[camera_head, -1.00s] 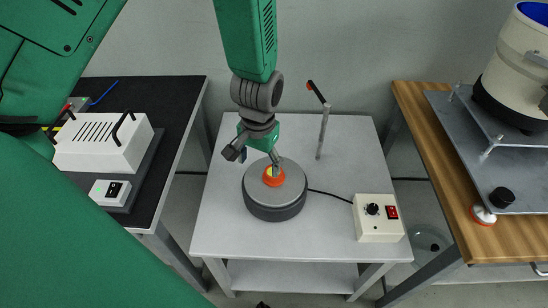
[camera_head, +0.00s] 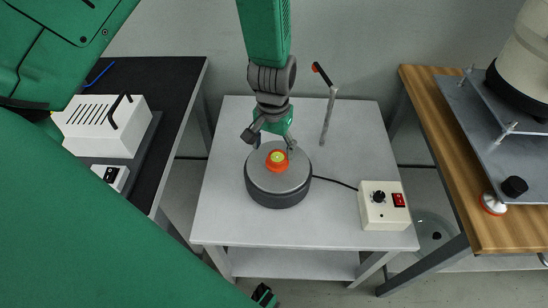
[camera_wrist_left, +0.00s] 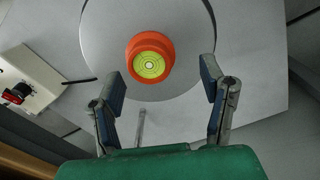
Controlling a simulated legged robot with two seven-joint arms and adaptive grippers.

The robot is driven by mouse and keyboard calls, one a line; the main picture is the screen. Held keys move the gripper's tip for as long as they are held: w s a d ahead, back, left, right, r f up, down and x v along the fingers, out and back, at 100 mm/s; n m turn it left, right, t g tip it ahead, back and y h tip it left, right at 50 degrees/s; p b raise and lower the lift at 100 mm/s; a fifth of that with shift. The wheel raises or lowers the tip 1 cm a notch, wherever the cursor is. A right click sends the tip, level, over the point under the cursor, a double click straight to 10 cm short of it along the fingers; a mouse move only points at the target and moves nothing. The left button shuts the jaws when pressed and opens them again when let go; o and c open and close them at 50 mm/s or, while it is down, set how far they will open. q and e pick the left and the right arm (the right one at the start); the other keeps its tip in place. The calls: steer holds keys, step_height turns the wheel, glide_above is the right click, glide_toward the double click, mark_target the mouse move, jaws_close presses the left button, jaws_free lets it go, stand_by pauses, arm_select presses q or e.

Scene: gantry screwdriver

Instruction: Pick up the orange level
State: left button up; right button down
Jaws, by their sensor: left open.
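The orange level (camera_head: 277,160) is a small round piece with a yellow-green bubble face. It sits on top of the round grey disc device (camera_head: 262,180) on the white table. My left gripper (camera_head: 271,143) is open and empty, just behind and above the level. In the left wrist view, the level (camera_wrist_left: 150,57) lies just beyond and between the spread fingertips (camera_wrist_left: 158,74), apart from both. My right gripper is not clearly seen in these frames.
A control box (camera_head: 383,205) with a knob and red switch is cabled to the disc device. A thin upright post with an orange-tipped arm (camera_head: 328,110) stands behind right. A black table (camera_head: 174,85) is left and a wooden bench (camera_head: 455,150) is right.

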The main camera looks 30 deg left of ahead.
mark_target(276, 156)
arm_select(q)
steer(key=f, duration=0.1)
steer(key=d+f, duration=0.1)
steer(key=shift+f, duration=0.35)
steer(key=shift+d+f+b, duration=0.2)
steer(key=shift+d+b, duration=0.1)
steer(key=shift+d+r, duration=0.1)
steer(key=shift+d, duration=0.15)
steer(key=shift+a, duration=0.45)
steer(key=c, duration=0.8)
steer(key=shift+s+a, duration=0.1)
steer(key=shift+a, duration=0.15)
steer(key=c, duration=0.5)
steer(key=shift+o, duration=0.2)
steer(key=shift+d+f, duration=0.15)
steer(key=shift+f, duration=0.05)
arm_select(e)
steer(key=shift+d+f, duration=0.45)
steer(key=shift+f, duration=0.1)
